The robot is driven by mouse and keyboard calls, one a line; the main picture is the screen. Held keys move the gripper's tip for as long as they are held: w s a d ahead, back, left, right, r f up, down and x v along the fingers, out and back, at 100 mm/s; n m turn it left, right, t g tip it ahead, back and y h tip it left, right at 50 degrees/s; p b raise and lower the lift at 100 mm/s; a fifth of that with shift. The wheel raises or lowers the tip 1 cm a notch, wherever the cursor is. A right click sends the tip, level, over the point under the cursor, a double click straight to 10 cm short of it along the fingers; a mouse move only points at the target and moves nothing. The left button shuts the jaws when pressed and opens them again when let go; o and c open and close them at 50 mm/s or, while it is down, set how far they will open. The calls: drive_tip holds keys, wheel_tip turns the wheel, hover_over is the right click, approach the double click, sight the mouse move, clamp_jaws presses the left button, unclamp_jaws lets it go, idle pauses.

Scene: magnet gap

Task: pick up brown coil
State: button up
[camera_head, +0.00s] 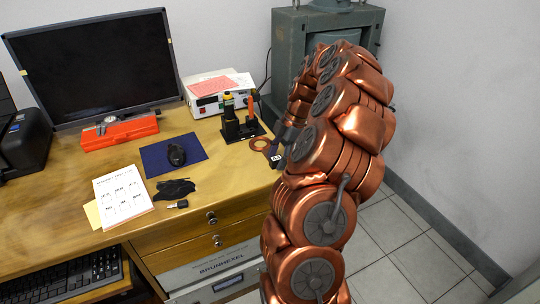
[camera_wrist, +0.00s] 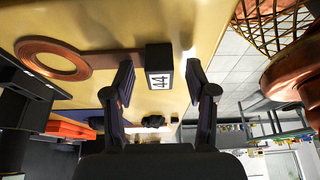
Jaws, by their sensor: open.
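The brown coil (camera_wrist: 84,67) is a flat copper-brown ring lying on the desk, at the upper left of the wrist view. In the head view the coil (camera_head: 253,147) lies near the desk's right edge, just left of my arm. My gripper (camera_wrist: 160,72) is open, its two dark fingers spread apart with nothing gripped. A small black block with a white label reading 44 (camera_wrist: 159,58) shows in the gap between the fingers. My arm hides much of the gripper in the head view.
A red case (camera_head: 119,132), white device (camera_head: 207,104) and monitor (camera_head: 95,65) stand farther back. A grey-green machine (camera_head: 290,45) stands behind my arm.

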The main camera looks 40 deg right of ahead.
clamp_jaws()
idle(0.3)
drive_tip(key=shift+r, duration=1.7)
drive_tip(key=shift+s+r, duration=0.15)
drive_tip(key=shift+s, duration=0.05)
drive_tip(key=s+r+b, duration=0.1)
drive_tip(key=s, duration=1.4)
drive_tip(key=shift+s+a+r+b, duration=0.15)
drive_tip(key=shift+s+a+b, duration=0.15)
drive_tip(key=shift+a+b, duration=0.05)
